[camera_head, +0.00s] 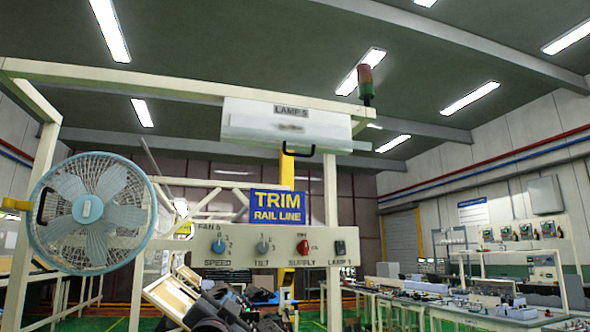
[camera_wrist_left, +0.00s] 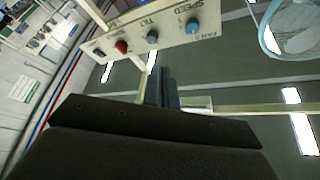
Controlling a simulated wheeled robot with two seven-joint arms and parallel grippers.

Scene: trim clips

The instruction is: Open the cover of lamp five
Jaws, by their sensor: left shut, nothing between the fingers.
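Lamp five is a long white housing (camera_head: 240,122) under the top beam of the frame, with a "LAMP 5" label on its front. Its pale cover appears closed along the front and underside. A dark U-shaped handle (camera_head: 298,153) hangs at the lower edge. My left gripper (camera_head: 222,308) is low in the head view, dark and partly cut off, well below the lamp and apart from it. In the left wrist view its two fingers (camera_wrist_left: 166,88) are together, with nothing between them. My right gripper is in neither view.
A blue fan (camera_head: 90,212) stands at the left of the frame. A control panel (camera_head: 270,246) with knobs and a blue "TRIM RAIL LINE" sign (camera_head: 278,206) sit between my gripper and the lamp. A red-green signal light (camera_head: 365,84) stands on the top beam.

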